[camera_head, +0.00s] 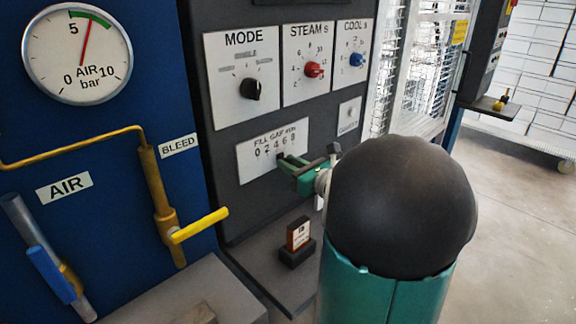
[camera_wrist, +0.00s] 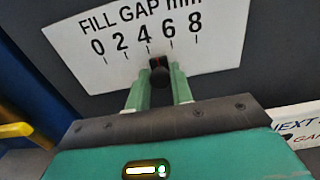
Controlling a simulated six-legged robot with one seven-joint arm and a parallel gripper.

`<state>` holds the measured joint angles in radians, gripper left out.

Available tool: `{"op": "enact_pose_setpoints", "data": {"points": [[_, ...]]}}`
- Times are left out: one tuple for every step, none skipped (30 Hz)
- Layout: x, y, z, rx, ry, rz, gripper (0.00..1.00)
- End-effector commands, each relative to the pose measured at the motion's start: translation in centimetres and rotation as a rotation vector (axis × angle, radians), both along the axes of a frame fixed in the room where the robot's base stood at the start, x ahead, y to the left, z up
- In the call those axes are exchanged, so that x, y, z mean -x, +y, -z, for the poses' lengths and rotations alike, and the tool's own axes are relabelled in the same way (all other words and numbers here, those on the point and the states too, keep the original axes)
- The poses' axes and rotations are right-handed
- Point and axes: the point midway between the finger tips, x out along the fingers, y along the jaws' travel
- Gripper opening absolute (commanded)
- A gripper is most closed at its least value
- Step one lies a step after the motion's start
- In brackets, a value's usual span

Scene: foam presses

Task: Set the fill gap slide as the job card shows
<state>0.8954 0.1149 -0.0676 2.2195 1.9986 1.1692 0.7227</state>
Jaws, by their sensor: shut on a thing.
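The fill gap slide's white plate (camera_head: 272,150) is on the grey press panel, marked 0, 2, 4, 6, 8; it fills the top of the wrist view (camera_wrist: 215,60). My gripper (camera_wrist: 158,82) is shut on the slide's dark knob (camera_wrist: 159,75), with a green finger on each side. The knob shows just below the scale, near the 4 mark and a little to its right; the exact setting is hard to tell. In the head view my gripper (camera_head: 284,162) reaches the plate's lower right and hides the knob. No readable job card shows.
A small orange-brown block with a label (camera_head: 299,233) stands in a dark holder on the ledge below. Mode (camera_head: 250,89), steam (camera_head: 314,69) and cool (camera_head: 357,59) knobs are above. A yellow bleed lever (camera_head: 200,225) juts out at left. A partly cut-off sign (camera_wrist: 297,122) shows at wrist-view right.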

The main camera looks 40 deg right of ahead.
Motion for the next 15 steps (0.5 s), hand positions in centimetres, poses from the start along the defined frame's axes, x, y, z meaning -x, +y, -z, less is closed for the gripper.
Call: {"op": "enact_pose_setpoints", "data": {"points": [[0.0,-1.1,-0.1,0.0,-0.003,0.004,0.0],[0.0,-1.7,-0.1,0.001,-0.002,0.005,0.0],[-0.1,-2.5,0.0,0.002,-0.002,0.004,0.0],[-0.1,-3.1,0.0,0.001,-0.002,0.005,0.0],[-0.1,-3.7,-0.1,0.002,-0.003,0.005,0.0],[-0.1,-4.3,-0.1,0.001,-0.003,0.004,0.0],[-0.1,-4.7,-0.1,0.002,-0.003,0.004,0.0],[-0.1,-5.0,-0.1,0.003,-0.003,0.003,0.0],[-0.1,-5.2,-0.1,0.002,-0.002,0.003,0.0],[-0.1,-5.4,-0.1,0.002,-0.002,0.004,0.0],[-0.1,-5.5,-0.1,0.002,-0.002,0.004,0.0],[-0.1,-5.6,-0.1,0.002,-0.002,0.004,0.0],[-0.1,-5.6,-0.1,0.002,-0.002,0.005,0.0],[0.0,-5.6,-0.1,0.002,-0.002,0.005,0.0],[0.0,-5.6,-0.2,0.002,-0.002,0.006,0.0]]}}
